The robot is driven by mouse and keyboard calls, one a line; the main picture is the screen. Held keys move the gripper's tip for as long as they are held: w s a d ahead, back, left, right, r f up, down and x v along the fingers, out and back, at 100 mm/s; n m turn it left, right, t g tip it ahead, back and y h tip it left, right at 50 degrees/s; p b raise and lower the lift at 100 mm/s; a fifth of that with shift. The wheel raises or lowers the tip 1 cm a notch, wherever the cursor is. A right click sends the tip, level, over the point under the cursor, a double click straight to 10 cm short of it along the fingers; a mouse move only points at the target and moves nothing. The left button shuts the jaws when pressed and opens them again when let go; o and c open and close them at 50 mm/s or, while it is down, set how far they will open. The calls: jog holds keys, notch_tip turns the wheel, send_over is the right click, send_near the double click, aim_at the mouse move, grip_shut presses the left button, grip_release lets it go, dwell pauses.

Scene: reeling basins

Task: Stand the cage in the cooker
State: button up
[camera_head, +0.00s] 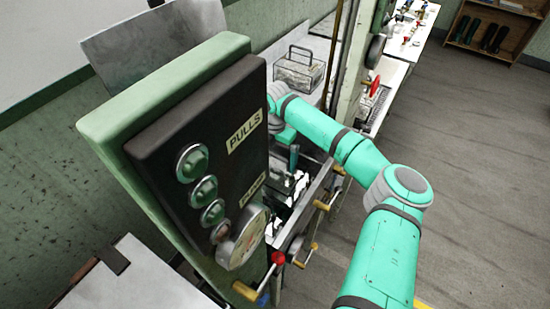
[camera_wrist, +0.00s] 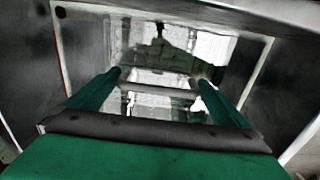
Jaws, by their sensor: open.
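My gripper (camera_wrist: 158,78) is open, with its two green fingers spread and pointing down into a metal basin that looks like the cooker (camera_wrist: 270,85). A pale bar (camera_wrist: 157,91) crosses between the fingertips, apart from clear contact; I cannot tell whether it is a cage handle. In the head view, the gripper (camera_head: 293,158) is partly hidden by the control panel, over the basin row. A box-like cage (camera_head: 299,72) with a raised handle stands upright on the counter behind my wrist, outside the basin under my gripper.
A green machine panel (camera_head: 105,125) with a black face marked PULLS and a gauge (camera_head: 246,238) blocks the near left. Brass-handled valves (camera_head: 322,205) and a red knob (camera_head: 278,258) line the basin front. Open floor (camera_head: 475,160) lies to the right.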

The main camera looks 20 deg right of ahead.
notch_tip(320, 180, up, 12)
dwell(0.4)
jog(key=shift+f, duration=0.15)
dwell(0.3)
